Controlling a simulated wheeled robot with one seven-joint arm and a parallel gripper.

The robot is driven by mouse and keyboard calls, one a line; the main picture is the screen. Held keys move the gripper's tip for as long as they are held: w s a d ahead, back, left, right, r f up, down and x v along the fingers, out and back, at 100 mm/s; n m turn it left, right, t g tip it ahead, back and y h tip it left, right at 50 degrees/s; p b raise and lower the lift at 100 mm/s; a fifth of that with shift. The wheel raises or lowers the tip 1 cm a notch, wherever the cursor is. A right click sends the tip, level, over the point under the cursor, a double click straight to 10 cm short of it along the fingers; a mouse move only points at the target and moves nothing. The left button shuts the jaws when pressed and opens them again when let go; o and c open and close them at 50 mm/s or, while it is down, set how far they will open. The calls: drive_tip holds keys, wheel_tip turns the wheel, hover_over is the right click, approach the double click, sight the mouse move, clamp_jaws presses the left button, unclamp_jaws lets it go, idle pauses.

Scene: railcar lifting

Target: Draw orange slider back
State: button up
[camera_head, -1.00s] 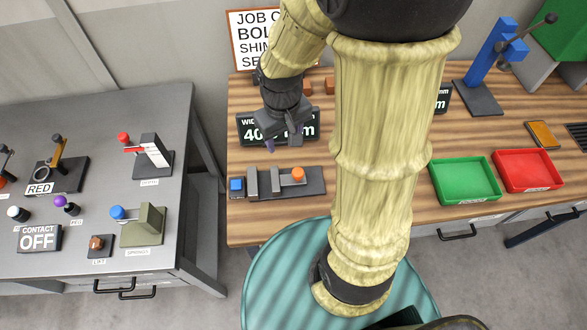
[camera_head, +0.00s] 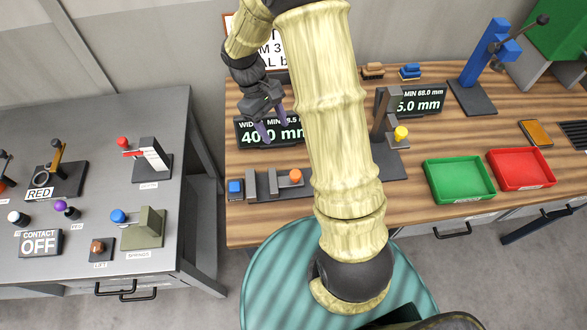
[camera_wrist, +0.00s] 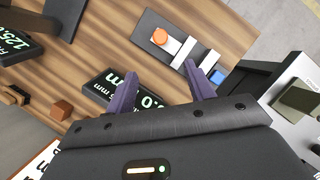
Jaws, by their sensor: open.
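The orange slider knob (camera_head: 295,176) sits at the right end of a small dark gauge (camera_head: 268,185) with grey upright jaws and a blue block at its left end. The gauge lies on the wooden bench near its left front. In the wrist view the orange knob (camera_wrist: 160,36) is near the top, beyond the fingertips. My gripper (camera_head: 267,138) is open and empty, above and behind the gauge, in front of the width display (camera_head: 285,132). Its two purple fingers (camera_wrist: 160,82) show apart in the wrist view. Nothing is between them but the bench and display behind.
A second gauge with a yellow knob (camera_head: 401,132) stands right of my arm. A green tray (camera_head: 459,198) and a red tray (camera_head: 520,187) are further right. The grey table (camera_head: 100,125) at left holds several levers and buttons. The bench around the slider gauge is mostly clear.

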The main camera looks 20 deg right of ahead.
sight(295, 173)
drive_tip(key=p+x, duration=0.4)
drive_tip(key=x, duration=1.3)
clamp_jaws()
